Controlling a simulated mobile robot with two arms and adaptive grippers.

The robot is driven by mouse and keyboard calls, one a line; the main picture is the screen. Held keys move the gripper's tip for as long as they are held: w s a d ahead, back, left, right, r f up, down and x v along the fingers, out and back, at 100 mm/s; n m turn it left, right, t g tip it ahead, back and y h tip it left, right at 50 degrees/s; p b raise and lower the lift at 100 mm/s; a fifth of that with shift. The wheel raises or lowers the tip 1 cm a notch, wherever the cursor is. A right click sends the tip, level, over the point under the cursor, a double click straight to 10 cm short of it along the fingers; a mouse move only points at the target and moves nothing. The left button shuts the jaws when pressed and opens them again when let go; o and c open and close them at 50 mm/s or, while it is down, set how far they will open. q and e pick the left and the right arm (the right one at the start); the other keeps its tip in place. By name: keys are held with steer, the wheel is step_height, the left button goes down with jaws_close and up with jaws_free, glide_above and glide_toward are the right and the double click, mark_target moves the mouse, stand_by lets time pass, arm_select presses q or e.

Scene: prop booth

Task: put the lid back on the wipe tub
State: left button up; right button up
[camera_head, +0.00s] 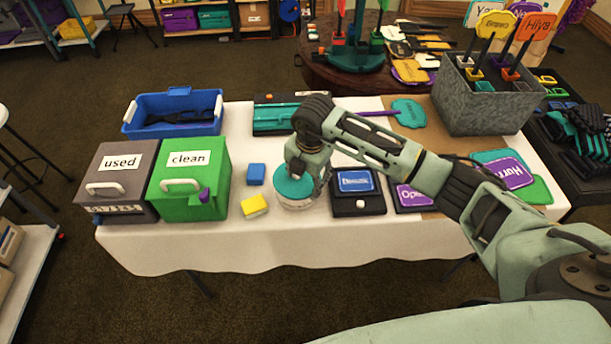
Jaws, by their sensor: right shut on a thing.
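The wipe tub (296,206) is a short white round tub near the front of the white-covered table. The round teal lid (290,188) is at its top, covering the opening from this angle. I cannot tell whether it is fully seated or slightly above the rim. My right gripper (308,184) reaches down from behind and is shut on the lid; its fingers are partly hidden by its own body. My left gripper is not in view.
A blue block (256,174) and a yellow block (254,206) lie left of the tub, beside the green "clean" box (190,208) and grey "used" box (118,208). A black device (358,206) stands close on the right. A blue bin (150,127) is behind.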

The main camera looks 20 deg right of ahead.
stand_by(0.8)
steer(key=o, duration=1.3)
steer(key=shift+o, duration=0.3)
steer(key=shift+f, duration=0.1)
steer(key=o, duration=0.5)
steer(key=shift+c, duration=0.2)
steer(key=shift+r+p, duration=2.4)
steer(key=shift+r, duration=1.15)
